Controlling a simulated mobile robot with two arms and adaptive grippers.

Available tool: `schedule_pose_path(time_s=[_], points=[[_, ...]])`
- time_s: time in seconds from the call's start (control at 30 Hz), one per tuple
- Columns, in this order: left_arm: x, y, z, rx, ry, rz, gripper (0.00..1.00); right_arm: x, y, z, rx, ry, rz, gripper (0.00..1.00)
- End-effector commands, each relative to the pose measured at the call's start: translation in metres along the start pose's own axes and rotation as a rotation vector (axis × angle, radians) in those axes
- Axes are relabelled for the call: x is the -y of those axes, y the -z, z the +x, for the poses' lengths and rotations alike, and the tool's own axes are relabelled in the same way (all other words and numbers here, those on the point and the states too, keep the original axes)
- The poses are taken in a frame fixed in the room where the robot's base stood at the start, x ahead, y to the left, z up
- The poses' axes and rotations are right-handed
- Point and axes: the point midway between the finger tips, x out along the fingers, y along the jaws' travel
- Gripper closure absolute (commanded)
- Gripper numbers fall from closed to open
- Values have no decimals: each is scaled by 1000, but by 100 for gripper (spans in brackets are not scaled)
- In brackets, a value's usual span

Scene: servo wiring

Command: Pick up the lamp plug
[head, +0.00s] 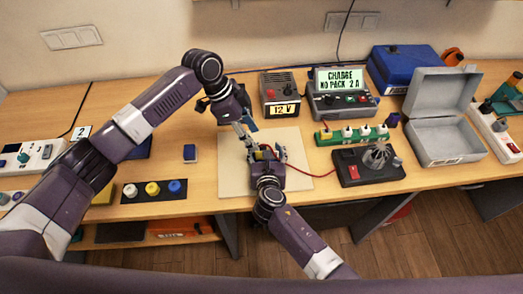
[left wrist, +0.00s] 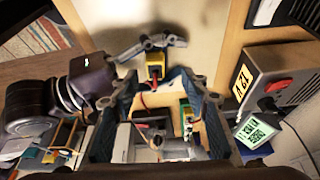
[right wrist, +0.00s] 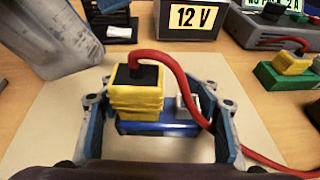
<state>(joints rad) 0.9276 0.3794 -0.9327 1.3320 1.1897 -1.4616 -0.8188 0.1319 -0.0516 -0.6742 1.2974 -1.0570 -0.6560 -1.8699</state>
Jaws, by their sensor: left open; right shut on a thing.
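A yellow plug (right wrist: 137,96) with a black top and a red cable stands upright between my right fingers in the right wrist view. A blue block (right wrist: 160,128) with a small white part shows under or behind it; I cannot tell if they are joined. My right gripper (head: 266,152) is shut on this assembly above the pale mat (head: 233,172). My left gripper (head: 245,131) is open, just behind and above the right one. In the left wrist view the yellow plug (left wrist: 155,67) lies just beyond the left fingertips, among the right gripper's fingers.
The red cable runs right toward a dark board (head: 352,170) with a red switch. Behind stand the 12 V supply (head: 280,92), a charger (head: 342,100) and a green strip (head: 352,136) of sockets. An open grey case (head: 447,137) is at the right. The mat's left part is clear.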

Motion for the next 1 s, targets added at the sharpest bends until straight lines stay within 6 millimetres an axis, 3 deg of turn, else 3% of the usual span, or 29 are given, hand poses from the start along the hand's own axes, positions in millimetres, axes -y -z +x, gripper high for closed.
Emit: schedule_pose_path(time_s=[0.17, 0.47, 0.77, 1.0], points=[[-2, 0, 12, 0, -1, 0, 58, 0, 1, 0, -1, 0, 0, 73], [-8, 1, 53, 0, 0, -1, 58, 0, 1, 0, -1, 0, 0, 73], [-7, 1, 58, -1, 1, 0, 58, 0, 1, 0, -1, 0, 0, 73], [-7, 0, 58, -1, 1, 0, 84, 0, 1, 0, -1, 0, 0, 73]])
